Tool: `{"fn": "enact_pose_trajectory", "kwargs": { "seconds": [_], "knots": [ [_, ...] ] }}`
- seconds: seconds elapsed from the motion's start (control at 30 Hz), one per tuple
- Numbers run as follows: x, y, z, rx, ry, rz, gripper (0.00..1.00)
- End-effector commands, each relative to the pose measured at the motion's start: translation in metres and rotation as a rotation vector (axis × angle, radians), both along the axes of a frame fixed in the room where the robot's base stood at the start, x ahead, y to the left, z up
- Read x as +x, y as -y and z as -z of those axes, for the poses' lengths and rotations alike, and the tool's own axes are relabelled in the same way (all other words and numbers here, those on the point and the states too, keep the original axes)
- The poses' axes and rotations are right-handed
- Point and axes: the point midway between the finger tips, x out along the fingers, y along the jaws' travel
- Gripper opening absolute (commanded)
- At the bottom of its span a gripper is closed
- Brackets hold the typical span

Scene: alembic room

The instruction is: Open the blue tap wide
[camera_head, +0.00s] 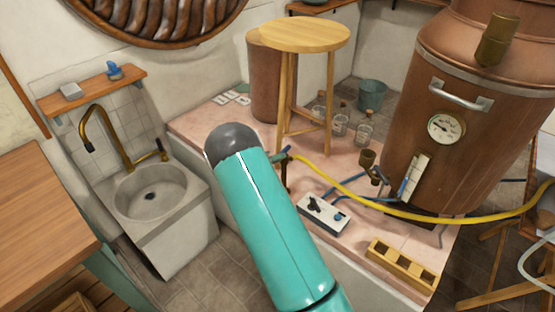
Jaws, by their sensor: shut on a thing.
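A small upright tap (284,172) with what looks like a blue-green lever stands on the pink tiled platform, just right of my arm. The yellow hose (350,190) starts beside it. My arm covers part of this spot, so I cannot tell how far the tap is turned. My teal arm rises from the bottom of the view to a dark rounded joint. My gripper is hidden behind it.
A copper still (455,130) stands on the right, with the yellow hose crossing before it. A wooden stool (305,36), a control box (323,213) and a wooden rack (402,265) stand on the platform (203,122). A sink (151,193) is left.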

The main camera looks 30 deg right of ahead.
Motion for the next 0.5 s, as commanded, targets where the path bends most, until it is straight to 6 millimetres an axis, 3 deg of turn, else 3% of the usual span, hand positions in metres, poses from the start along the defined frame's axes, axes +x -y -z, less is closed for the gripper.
{"fn": "enact_pose_trajectory", "kwargs": {
  "seconds": [0.17,0.2,0.3,0.5],
  "knots": [
    [0.0008,-0.0002,0.0000,0.001,0.000,-0.003,0.00],
    [0.0008,-0.0002,0.0000,0.001,0.000,-0.003,0.19],
    [0.0006,0.0000,-0.0001,0.000,0.000,-0.002,0.39],
    [0.0003,0.0003,-0.0001,0.000,0.000,-0.002,0.39]
  ]
}}
